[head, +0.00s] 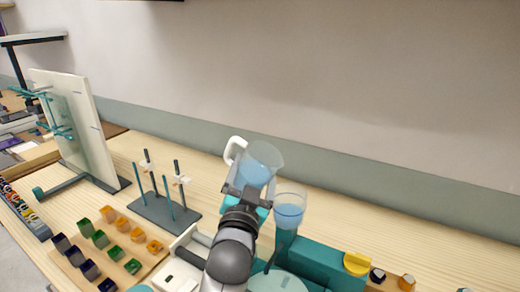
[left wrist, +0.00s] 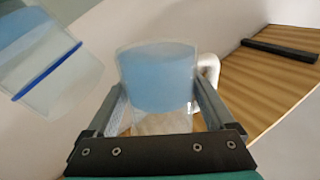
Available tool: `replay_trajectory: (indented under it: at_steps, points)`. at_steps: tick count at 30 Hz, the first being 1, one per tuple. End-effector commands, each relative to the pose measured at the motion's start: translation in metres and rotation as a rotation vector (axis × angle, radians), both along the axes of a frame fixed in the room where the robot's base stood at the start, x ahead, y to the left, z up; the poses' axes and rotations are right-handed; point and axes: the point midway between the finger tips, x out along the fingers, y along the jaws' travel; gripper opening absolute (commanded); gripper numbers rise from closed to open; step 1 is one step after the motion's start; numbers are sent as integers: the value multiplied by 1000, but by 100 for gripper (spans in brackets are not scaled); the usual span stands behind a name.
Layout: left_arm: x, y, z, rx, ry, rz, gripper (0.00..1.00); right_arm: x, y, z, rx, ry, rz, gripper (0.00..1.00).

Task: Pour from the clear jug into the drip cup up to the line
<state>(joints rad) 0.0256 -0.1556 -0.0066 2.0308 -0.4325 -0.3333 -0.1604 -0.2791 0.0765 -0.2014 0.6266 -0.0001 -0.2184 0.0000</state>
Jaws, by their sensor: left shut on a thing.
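The clear jug (head: 265,158) has a white handle (head: 235,148) and holds pale blue liquid. My left gripper (head: 247,190) is shut on it and holds it tilted, its mouth up and to the right. The jug (left wrist: 158,80) also shows between the fingers in the left wrist view. The clear drip cup (head: 290,199) stands just right of the jug on a teal stand, with blue liquid inside. In the left wrist view the cup (left wrist: 62,85) shows a dark blue line, and its liquid appears short of that line. No stream is visible between them. My right gripper is out of view.
A rack with upright rods (head: 165,209) stands left of my arm. Colored blocks (head: 100,238) sit on a board at front left. A white upright panel (head: 68,110) is farther left. A teal block (head: 325,262) with a yellow piece (head: 357,263) is at right. The back of the table is clear.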

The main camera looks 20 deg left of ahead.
Motion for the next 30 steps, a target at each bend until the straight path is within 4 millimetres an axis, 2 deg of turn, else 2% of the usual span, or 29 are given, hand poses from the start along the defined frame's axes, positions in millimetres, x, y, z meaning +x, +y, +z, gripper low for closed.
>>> replay_trajectory:
  at_steps: [3, 8, 12, 17, 19, 30]
  points:
    - [7, 0, 6, 25, -8, 11, 17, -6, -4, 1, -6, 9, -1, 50]
    - [9, 2, 3, 72, -17, 15, 17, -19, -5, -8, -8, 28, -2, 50]
    - [9, 4, -4, 159, -34, 14, 17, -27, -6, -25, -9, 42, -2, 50]
    - [10, 7, -12, 302, -63, 13, 17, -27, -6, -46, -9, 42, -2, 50]
    - [10, 6, -6, 285, -59, 13, 17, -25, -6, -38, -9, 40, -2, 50]
    - [10, 7, -2, 312, -64, 13, 17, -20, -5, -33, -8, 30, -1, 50]
